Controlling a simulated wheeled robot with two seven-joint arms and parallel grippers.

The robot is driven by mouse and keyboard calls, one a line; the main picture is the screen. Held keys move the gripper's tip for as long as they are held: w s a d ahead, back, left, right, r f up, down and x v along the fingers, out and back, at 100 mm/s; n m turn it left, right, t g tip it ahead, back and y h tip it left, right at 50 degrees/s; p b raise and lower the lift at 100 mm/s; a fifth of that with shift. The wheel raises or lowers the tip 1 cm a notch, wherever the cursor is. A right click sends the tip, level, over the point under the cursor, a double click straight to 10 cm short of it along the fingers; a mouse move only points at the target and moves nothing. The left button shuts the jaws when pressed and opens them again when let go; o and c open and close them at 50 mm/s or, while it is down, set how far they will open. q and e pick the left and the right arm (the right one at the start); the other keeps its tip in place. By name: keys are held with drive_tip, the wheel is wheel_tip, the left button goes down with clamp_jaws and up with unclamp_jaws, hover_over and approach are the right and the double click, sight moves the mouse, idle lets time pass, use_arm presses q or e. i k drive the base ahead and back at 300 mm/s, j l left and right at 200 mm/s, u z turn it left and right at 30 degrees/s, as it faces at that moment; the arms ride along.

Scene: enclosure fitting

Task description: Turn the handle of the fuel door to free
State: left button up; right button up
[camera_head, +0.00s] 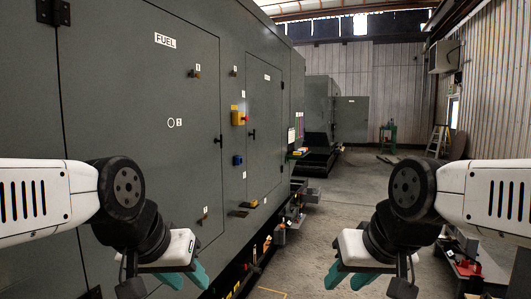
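The fuel door (160,150) is a large dark grey panel on the enclosure at the left, with a white FUEL label near its top. It looks closed. A small black handle (219,140) sits on the door's right edge, at mid height. Small latches show near the door's top (194,73) and bottom (203,215). My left gripper (183,277) is low in front of the enclosure, below the handle and apart from it. My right gripper (349,277) is over the aisle floor, away from the enclosure. Both have teal fingers that look spread, with nothing visible between them.
A second, narrower door (263,125) with its own black handle is further along the enclosure. A yellow and red switch (239,118) and a blue box (237,160) sit between the doors. Fittings line the enclosure's base. The aisle floor (345,200) is mostly clear.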

sight(220, 140)
drive_tip(key=i+j+u, duration=0.3)
drive_tip(key=i, duration=0.25)
drive_tip(key=i+l+u, duration=0.2)
drive_tip(key=i+l, duration=0.15)
drive_tip(key=i, duration=0.2)
drive_tip(key=i+l+u, duration=0.25)
drive_tip(key=i+l, duration=0.15)
drive_tip(key=i, duration=0.15)
